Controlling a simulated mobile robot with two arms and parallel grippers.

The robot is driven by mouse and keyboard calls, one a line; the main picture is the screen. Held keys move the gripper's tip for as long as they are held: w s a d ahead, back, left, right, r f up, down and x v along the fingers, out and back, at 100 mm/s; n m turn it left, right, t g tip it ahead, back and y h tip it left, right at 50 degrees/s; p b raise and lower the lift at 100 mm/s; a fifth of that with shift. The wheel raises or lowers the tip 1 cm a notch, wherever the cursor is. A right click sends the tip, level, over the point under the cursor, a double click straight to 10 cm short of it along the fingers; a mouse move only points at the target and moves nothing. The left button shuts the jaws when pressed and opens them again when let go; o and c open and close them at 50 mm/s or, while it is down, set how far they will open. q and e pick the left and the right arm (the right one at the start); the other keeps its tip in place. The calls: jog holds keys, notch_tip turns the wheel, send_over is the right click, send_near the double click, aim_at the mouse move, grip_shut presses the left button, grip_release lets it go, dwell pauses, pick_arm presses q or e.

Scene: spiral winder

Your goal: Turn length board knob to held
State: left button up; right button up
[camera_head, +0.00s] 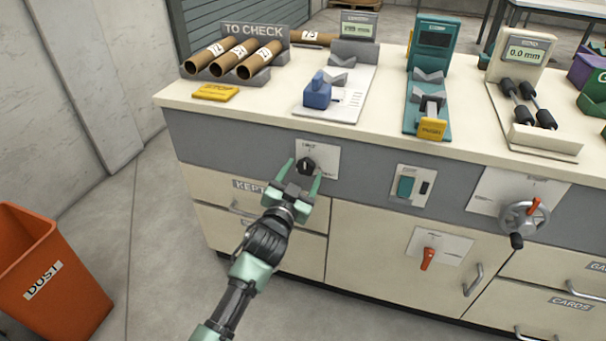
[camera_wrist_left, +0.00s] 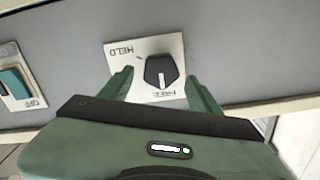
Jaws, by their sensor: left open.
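The length board knob (camera_head: 306,166) is a dark pointed knob on a white plate (camera_head: 330,158) on the grey front panel of the bench. In the left wrist view the knob (camera_wrist_left: 161,72) has a white mark toward the FREE label (camera_wrist_left: 171,95); the HELD label (camera_wrist_left: 124,50) is at the upper left of the plate. My left gripper (camera_head: 304,174) is open, its green fingers on either side of the knob and apart from it as far as I can tell. The length board (camera_head: 345,105), with a blue block (camera_head: 317,92), lies on the bench above. My right gripper is not in view.
A green switch (camera_head: 405,187), a red lever (camera_head: 428,258) and a handwheel (camera_head: 524,218) are on the bench front to the right. A drawer marked KEPT (camera_head: 252,187) is below. An orange dust bin (camera_head: 50,275) stands left on open floor.

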pick_arm(q)
jog(key=shift+x, duration=0.95)
grip_shut()
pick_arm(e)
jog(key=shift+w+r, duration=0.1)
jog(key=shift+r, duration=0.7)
